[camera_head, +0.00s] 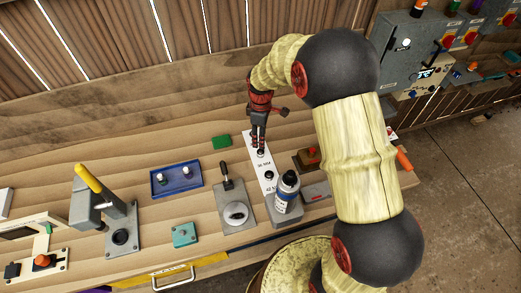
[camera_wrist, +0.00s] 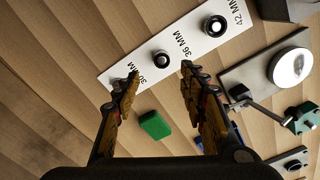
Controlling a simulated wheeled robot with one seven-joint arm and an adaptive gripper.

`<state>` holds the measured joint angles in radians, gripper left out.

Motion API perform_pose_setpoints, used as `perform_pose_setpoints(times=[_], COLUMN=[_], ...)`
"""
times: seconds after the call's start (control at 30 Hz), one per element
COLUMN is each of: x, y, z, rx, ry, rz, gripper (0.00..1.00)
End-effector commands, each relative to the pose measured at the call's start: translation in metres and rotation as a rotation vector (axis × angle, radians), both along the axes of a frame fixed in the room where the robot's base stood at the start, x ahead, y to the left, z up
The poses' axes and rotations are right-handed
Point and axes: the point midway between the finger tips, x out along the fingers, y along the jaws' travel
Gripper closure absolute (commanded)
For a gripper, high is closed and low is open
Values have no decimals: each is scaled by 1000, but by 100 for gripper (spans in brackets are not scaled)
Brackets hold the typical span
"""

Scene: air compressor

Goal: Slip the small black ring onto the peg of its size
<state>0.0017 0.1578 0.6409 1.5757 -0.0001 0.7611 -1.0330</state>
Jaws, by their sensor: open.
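The white peg board (camera_head: 254,141) lies on the bench and bears the labels 30 MM, 36 MM and 42 MM. In the wrist view its near peg (camera_wrist: 162,58) stands between the 30 MM and 36 MM labels, and a larger peg (camera_wrist: 213,26) between 36 MM and 42 MM. Both look dark around a pale top; I cannot tell whether a separate black ring sits on either. My gripper (camera_wrist: 160,75) is open and empty, pointing down over the board with the near peg seen between its fingertips. In the head view my gripper (camera_head: 259,149) hides part of the board.
A green block (camera_head: 221,141) lies left of the board. A blue tray (camera_head: 155,192) holds small dark and white pieces. A lever device (camera_head: 236,213) and a spray bottle (camera_head: 287,193) stand close to the board. Bare bench lies behind the tray.

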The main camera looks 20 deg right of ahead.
Motion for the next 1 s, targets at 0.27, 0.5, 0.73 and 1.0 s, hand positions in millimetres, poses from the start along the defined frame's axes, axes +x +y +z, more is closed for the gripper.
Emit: perform_pose_setpoints(times=[0.27,0.5,0.73,1.0], x=[1,-1,-3,-2], y=[0,1,2,2], z=[-30,-50,-81,-84], rx=[0,1,0,0], ry=[8,9,8,6], rz=[18,17,16,16], gripper=[58,58,58,58])
